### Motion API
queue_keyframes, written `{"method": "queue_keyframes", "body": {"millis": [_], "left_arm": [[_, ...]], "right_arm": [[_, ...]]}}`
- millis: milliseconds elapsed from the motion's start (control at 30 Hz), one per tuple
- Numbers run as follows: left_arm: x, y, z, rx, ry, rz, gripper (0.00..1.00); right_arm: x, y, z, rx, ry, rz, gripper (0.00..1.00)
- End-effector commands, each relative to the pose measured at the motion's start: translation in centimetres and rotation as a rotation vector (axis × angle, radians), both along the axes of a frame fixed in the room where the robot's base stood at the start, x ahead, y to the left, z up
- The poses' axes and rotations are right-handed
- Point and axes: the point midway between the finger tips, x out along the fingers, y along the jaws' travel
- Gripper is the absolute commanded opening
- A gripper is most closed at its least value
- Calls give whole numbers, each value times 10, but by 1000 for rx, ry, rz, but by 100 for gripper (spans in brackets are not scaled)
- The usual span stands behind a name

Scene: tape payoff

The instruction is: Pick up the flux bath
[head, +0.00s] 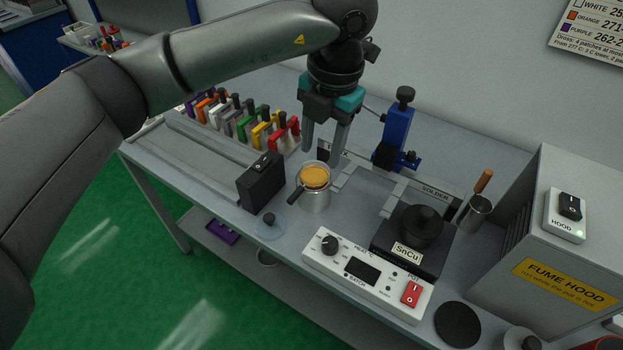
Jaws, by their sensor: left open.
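The fingers partly cover a label behind the pot that ends in X. I cannot tell whether a fingertip touches the rim. My right gripper is not in view.
A clear round lid (270,228) and a black switch box (261,180) stand left of the pot. The heater control box (368,275) is in front, the SnCu solder pot (422,226) to the right. Coloured clamps (240,118) and a blue stand (395,135) are behind.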

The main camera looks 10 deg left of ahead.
Motion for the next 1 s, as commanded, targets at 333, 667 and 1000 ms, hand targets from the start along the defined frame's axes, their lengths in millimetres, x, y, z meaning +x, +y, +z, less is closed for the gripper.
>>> {"method": "queue_keyframes", "body": {"millis": [333,667,1000], "left_arm": [[8,26,-31,79,-15,40,52],[12,36,-86,76,-18,36,52],[15,43,-120,75,-16,37,52]], "right_arm": [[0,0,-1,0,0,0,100],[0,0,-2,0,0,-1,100],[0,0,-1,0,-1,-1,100]]}}
